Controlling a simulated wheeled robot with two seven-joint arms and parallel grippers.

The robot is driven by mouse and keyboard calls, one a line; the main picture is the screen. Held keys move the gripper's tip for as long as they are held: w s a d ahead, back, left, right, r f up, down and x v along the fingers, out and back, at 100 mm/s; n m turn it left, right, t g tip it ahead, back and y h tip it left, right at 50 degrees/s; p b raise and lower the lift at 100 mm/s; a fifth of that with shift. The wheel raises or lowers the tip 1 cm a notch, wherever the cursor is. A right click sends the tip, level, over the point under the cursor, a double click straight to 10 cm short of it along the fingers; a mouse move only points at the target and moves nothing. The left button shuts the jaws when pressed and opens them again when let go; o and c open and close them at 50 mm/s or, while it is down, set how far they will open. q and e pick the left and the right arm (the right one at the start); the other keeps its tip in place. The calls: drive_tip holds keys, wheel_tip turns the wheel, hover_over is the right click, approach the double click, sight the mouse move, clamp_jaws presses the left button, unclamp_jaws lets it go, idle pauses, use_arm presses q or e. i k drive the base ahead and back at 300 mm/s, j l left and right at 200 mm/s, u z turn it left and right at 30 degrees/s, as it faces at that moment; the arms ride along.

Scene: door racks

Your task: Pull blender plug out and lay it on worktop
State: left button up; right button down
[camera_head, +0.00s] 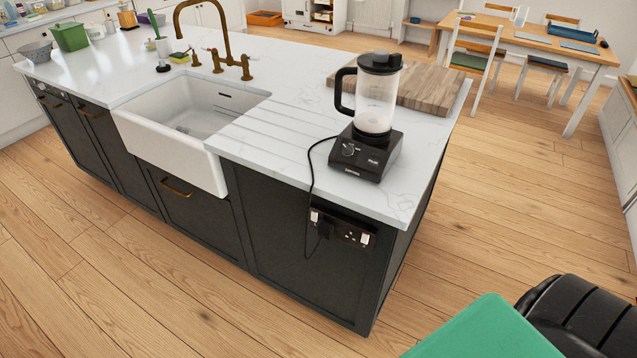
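The blender (376,100) stands upright on the right part of the white worktop (270,128), with a clear jug and a black base. Its black cord (311,180) runs from the base over the worktop's front edge and hangs down the dark cabinet side. The black blender plug (325,229) sits at the left part of the double socket (355,234), apparently plugged in. The socket's right outlet is empty. Neither of my grippers shows in this view.
A wooden board (428,89) lies behind the blender. A white sink (185,130) and brass tap (225,50) are to the left. The worktop between sink and blender is clear. Wooden floor is free around the island; a dining table (535,38) stands behind.

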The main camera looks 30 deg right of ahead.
sight(325, 229)
drive_tip(key=z, duration=1)
